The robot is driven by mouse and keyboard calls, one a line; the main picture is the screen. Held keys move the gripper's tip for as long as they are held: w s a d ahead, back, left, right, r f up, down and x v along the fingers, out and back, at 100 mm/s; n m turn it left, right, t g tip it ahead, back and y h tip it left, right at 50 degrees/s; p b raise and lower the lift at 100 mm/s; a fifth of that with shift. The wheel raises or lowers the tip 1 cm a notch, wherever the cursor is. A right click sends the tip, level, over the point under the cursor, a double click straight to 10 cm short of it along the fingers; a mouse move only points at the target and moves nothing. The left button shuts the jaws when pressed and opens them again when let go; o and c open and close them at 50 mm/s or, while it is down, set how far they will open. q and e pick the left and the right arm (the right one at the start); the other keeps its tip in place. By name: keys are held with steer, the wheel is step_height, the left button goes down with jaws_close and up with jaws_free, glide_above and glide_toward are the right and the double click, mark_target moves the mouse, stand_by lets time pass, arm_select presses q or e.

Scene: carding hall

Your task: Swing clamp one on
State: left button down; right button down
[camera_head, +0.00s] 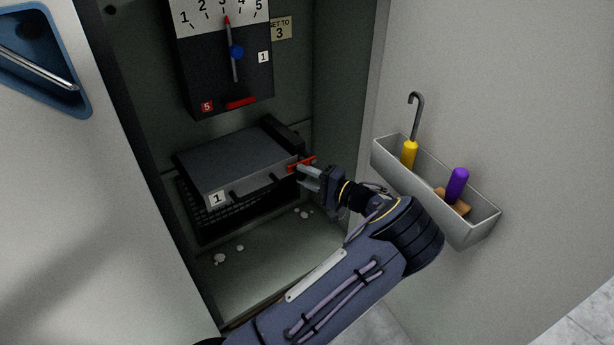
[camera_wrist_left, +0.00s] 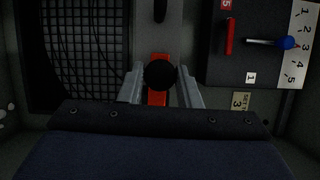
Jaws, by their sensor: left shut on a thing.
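A red clamp lever (camera_head: 301,162) sits at the right front corner of a dark grey box (camera_head: 235,160) in the open cabinet. The box carries a white label 1 (camera_head: 217,198). My left gripper (camera_head: 308,172) is shut on the red lever. In the left wrist view the lever (camera_wrist_left: 158,98) lies between the two fingers (camera_wrist_left: 160,85), with a round black knob in front of it hiding its middle. My right gripper is not in view.
Above is a dial unit (camera_head: 195,75) with a blue-knobbed pointer (camera_head: 236,52) near 3, a red bar (camera_head: 241,102) and a label 5. A sign reads 3 (camera_head: 281,29). A wall tray (camera_head: 480,225) at right holds a yellow-handled hook (camera_head: 409,153) and a purple-handled tool (camera_head: 457,184). White bits lie on the cabinet floor.

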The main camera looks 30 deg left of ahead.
arm_select(q)
steer(key=shift+f+n, duration=0.2)
steer(key=shift+n, duration=0.1)
steer(key=c, duration=1.1)
jaws_free()
